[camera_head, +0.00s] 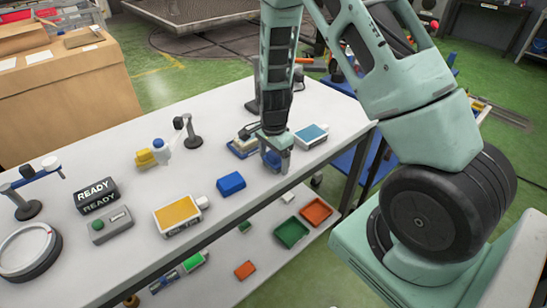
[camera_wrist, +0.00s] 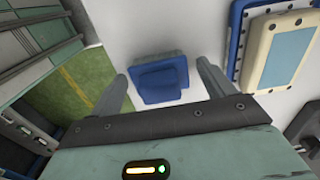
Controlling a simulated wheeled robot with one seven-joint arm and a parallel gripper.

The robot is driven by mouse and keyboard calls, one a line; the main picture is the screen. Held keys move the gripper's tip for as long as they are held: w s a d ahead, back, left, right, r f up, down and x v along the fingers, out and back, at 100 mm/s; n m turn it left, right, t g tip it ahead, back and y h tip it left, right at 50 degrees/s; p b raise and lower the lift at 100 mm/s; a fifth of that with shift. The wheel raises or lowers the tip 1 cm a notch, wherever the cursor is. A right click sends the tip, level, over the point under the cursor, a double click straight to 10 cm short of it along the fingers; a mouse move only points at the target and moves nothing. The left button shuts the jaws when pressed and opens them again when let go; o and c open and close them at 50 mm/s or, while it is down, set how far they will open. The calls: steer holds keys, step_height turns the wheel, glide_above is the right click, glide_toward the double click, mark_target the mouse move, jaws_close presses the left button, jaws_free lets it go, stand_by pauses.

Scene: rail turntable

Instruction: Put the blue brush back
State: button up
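A blue two-tier block (camera_wrist: 160,78), which may be the blue brush, lies on the white table (camera_wrist: 135,30). My gripper is open and empty there. In the head view my gripper (camera_head: 273,160) points down low over the table near its front edge. A blue block (camera_head: 231,183) lies to its left in that view. I take it for the same block, but cannot be sure.
A blue tray with a cream block (camera_head: 243,148) lies just behind my gripper. A light-blue-topped white box (camera_head: 311,135) stands to its right, a yellow-topped box (camera_head: 178,215) to its left. A small stand (camera_head: 190,135) rises behind. Coloured bins (camera_head: 291,231) lie below.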

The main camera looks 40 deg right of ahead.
mark_target(273, 154)
steer(key=shift+r, duration=0.1)
step_height(273, 154, up, 11)
steer(key=shift+r+b, duration=0.2)
steer(key=shift+b, duration=0.45)
steer(key=s+a+r+n+y, duration=0.1)
steer(key=s+a+r+n, duration=0.2)
steer(key=s+a+n, duration=0.45)
steer(key=s+a+r+n, duration=0.25)
steer(key=a+n, duration=0.25)
steer(key=a, duration=0.5)
steer(key=s+a+r+n, duration=0.1)
steer(key=s+a+n, duration=0.2)
steer(key=s+n, duration=0.3)
steer(key=s+a+r+n, duration=0.2)
steer(key=s+a+n, duration=0.2)
steer(key=s+n, duration=0.3)
steer(key=shift+s, duration=0.65)
steer(key=shift+d, duration=0.15)
